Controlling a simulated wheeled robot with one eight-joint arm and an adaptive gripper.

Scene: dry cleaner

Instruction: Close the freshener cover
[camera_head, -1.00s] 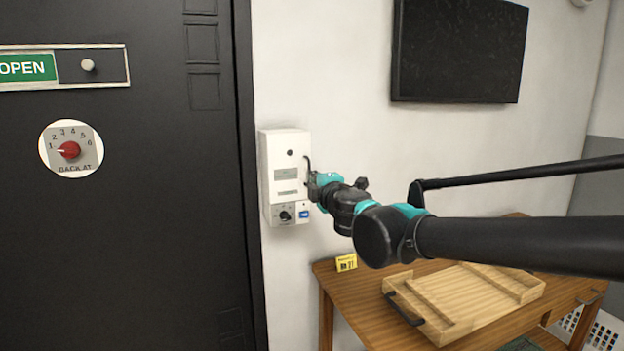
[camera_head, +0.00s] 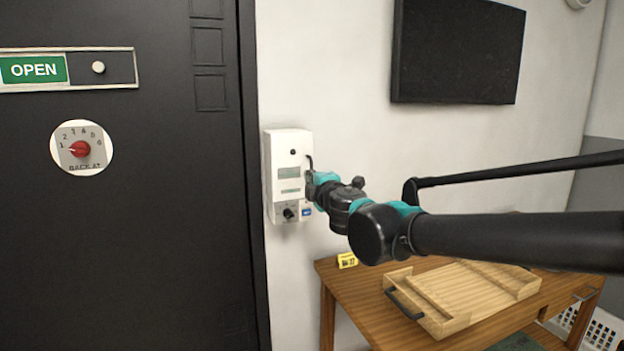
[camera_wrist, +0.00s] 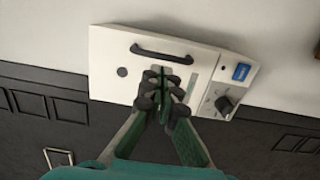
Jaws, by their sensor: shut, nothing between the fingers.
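The freshener is a white box (camera_head: 288,150) on the wall right of the dark door. Its cover (camera_wrist: 112,50) has a dark handle (camera_wrist: 165,53) along one edge, a round dark spot and grey label strips. The cover looks flat or nearly flat against the body; I cannot tell whether it is fully shut. My gripper (camera_head: 309,183) is at the box's right side in the head view. In the wrist view my gripper (camera_wrist: 164,88) is shut and empty, its fingertips over the cover face beside the handle. I cannot tell whether they touch it.
A dark knob (camera_wrist: 224,104) and a blue button (camera_wrist: 241,72) are on the freshener's lower panel. A wooden table (camera_head: 365,303) with a wooden tray (camera_head: 455,321) and a small yellow card (camera_head: 347,260) stands below right. A dark screen (camera_head: 458,50) hangs above.

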